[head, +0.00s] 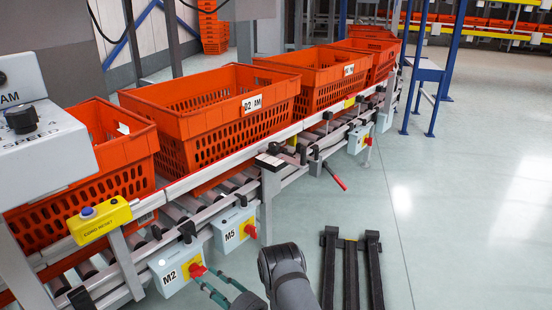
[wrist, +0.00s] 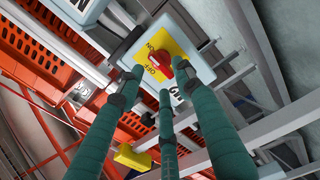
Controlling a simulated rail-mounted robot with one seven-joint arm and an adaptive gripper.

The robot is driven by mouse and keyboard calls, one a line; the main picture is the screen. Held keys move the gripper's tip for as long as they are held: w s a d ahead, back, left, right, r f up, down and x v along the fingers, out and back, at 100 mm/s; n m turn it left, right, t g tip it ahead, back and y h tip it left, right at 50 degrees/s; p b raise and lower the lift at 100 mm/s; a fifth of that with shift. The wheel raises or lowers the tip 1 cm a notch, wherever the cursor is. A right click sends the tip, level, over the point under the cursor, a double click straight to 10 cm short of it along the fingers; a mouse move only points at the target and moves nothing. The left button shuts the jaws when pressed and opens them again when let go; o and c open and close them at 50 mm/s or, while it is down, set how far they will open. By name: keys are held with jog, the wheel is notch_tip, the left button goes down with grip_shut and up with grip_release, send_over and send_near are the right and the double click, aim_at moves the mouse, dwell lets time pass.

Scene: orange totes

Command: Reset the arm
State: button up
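My gripper (head: 211,288) is low at the front of the conveyor in the head view, its green fingers pointing at the red switch (head: 197,270) on the grey M2 box (head: 169,275). In the wrist view, my gripper (wrist: 170,85) has its green fingers spread apart with nothing held between them. A red knob (wrist: 181,65) on a yellow plate with ON and OFF lettering shows just beyond the fingertips. Whether a finger touches the knob cannot be told. My dark arm link (head: 285,275) is at the bottom of the head view.
Several orange totes (head: 215,105) stand in a row on the roller conveyor. A yellow box with a blue button (head: 98,218) is on the near rail. The M5 box (head: 233,230) with a red switch is close to the right of M2.

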aim_at(201, 274)
jog(key=x, duration=0.3)
jog(key=shift+w+a, duration=0.3)
jog(key=shift+d, duration=0.1)
